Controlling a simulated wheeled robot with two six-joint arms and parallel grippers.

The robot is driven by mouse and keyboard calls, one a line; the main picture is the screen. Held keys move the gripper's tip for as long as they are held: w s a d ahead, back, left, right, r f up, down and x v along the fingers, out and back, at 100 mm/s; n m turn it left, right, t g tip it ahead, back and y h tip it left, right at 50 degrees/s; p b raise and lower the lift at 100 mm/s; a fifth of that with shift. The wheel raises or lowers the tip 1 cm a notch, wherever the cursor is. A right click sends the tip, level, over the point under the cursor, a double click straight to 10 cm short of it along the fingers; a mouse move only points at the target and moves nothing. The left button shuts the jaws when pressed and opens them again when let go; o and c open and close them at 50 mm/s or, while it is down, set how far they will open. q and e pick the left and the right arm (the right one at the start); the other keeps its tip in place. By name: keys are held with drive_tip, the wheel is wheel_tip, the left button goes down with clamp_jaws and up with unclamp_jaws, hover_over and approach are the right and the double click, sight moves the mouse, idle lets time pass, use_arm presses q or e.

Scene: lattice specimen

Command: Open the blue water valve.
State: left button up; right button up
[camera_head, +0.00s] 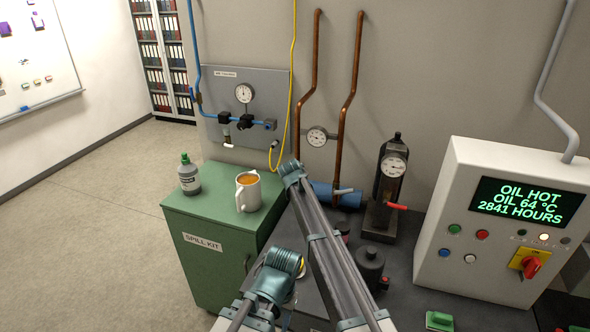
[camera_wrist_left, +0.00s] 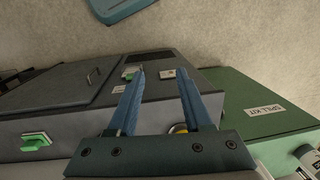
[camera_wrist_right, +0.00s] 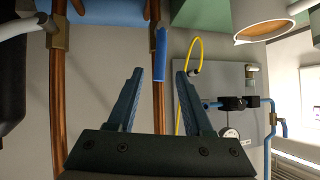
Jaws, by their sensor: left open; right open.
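In the right wrist view, a blue lever handle (camera_wrist_right: 161,54) lies along a copper pipe, running from a brass valve body (camera_wrist_right: 154,12). The lever is in line with the pipe. My right gripper (camera_wrist_right: 159,74) is open, with the lever's free end between its fingertips in the picture; I see no contact and cannot tell the depth. In the head view, my right wrist (camera_head: 291,172) hides this lever. My left gripper (camera_wrist_left: 162,72) is open and empty, facing the floor and cabinets; in the head view its wrist (camera_head: 277,277) shows low in the middle.
A grey lever (camera_head: 343,191) sticks out sideways from the other copper pipe (camera_head: 351,95). A blue cylinder (camera_head: 322,194) is below. A mug (camera_head: 248,191) and bottle (camera_head: 189,175) stand on the green cabinet (camera_head: 190,217). A yellow hose (camera_head: 293,60) hangs left of the pipes.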

drive_tip(key=p+v, duration=0.4)
drive_tip(key=v, duration=0.4)
drive_tip(key=shift+s+r, duration=0.15)
drive_tip(key=shift+s, duration=0.15)
